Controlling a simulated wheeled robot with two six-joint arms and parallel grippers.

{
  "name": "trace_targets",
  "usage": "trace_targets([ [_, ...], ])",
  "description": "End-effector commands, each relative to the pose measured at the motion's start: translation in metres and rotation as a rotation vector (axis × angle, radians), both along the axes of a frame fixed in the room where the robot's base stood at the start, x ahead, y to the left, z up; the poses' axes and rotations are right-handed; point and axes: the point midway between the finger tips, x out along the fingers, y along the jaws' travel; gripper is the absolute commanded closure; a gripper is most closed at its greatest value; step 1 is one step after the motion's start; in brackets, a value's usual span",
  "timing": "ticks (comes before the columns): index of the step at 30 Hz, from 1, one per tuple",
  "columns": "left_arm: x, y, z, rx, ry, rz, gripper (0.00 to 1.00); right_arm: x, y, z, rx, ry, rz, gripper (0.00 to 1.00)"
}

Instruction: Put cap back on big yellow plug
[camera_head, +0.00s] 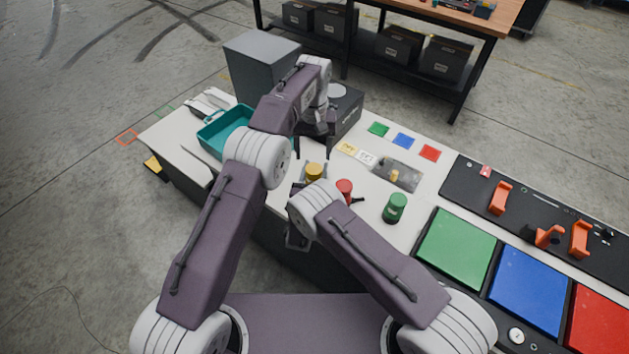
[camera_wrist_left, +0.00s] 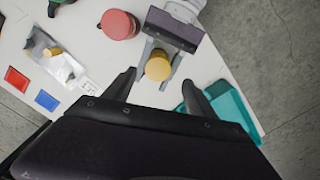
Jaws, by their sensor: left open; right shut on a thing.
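A big yellow plug (camera_head: 314,171) with a round top stands upright near the table's front edge. My right gripper (camera_head: 313,181) is shut on it, and the left wrist view shows the yellow round top (camera_wrist_left: 158,67) between the grey fingers. My left gripper (camera_head: 316,150) is open and empty just behind the plug. In the left wrist view its two dark fingers (camera_wrist_left: 158,88) are spread on either side of the plug, apart from it. A small yellow piece (camera_head: 395,176) sits on a grey plate (camera_head: 408,178). I cannot tell which yellow piece is the cap.
A red plug (camera_head: 344,187) and a green plug (camera_head: 395,206) stand to the right. A teal tote (camera_head: 214,133) is at the left. Green, blue and red pads and a black panel with orange handles (camera_head: 499,198) fill the right side. Small colour cards lie behind.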

Motion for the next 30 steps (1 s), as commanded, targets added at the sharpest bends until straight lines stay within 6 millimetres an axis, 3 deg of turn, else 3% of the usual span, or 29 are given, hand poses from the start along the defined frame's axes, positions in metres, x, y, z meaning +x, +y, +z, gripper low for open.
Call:
trace_targets([
  [4,0.002,-0.001,0.007,-0.001,-0.011,0.164,0.35,0.000,0.000,0.000,0.000,-0.001,0.000,1.00],
  [16,0.005,-0.002,0.009,-0.006,-0.022,0.163,0.35,0.000,0.000,0.000,0.001,-0.001,0.000,1.00],
  [30,0.004,-0.002,-0.059,-0.005,-0.021,0.162,0.35,0.000,0.000,0.000,0.000,-0.001,0.000,1.00],
])
